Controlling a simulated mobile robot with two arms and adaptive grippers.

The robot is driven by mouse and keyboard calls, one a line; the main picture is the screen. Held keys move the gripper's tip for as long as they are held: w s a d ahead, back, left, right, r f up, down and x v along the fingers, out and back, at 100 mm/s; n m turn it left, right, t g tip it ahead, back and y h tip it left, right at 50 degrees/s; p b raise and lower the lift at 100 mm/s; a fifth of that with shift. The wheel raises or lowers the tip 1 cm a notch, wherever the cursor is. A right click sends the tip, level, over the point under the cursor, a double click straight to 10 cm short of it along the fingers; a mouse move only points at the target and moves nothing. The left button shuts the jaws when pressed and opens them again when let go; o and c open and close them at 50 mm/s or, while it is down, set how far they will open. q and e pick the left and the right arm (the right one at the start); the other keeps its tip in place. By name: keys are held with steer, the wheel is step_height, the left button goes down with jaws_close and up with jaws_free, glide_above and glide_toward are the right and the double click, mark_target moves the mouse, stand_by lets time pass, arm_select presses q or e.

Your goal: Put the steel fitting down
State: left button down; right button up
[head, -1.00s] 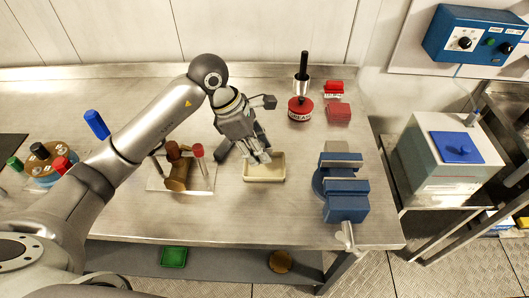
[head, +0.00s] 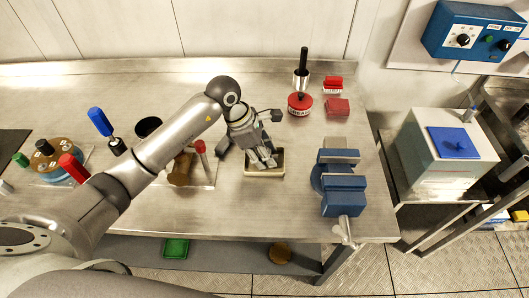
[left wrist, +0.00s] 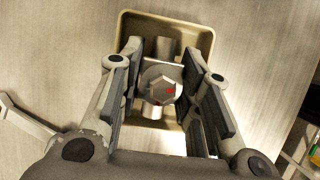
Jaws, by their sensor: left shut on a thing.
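The shallow cream tray (left wrist: 205,38) lies directly below and around the fitting in that view. In the head view my left gripper (head: 265,160) points down over the tray (head: 264,174), and the fitting is hidden by the fingers. I cannot tell whether the fitting touches the tray floor. My right gripper is not in view.
A blue vise (head: 342,185) stands to the right of the tray. A red round tin (head: 300,104) and red blocks (head: 337,107) are behind. A board with a brown part (head: 181,170) and a red-handled tool (head: 201,147) is to the left. Bare bench lies in front of the tray.

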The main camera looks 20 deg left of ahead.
arm_select(q)
steer(key=c, duration=1.3)
jaws_free()
steer(key=shift+r+p, duration=0.15)
steer(key=shift+p, duration=0.2)
steer(key=shift+a+r+b, duration=0.25)
steer(key=shift+r+b, duration=0.1)
steer(key=b+v, duration=0.3)
steer(key=v, duration=0.8)
steer(key=shift+s, duration=0.15)
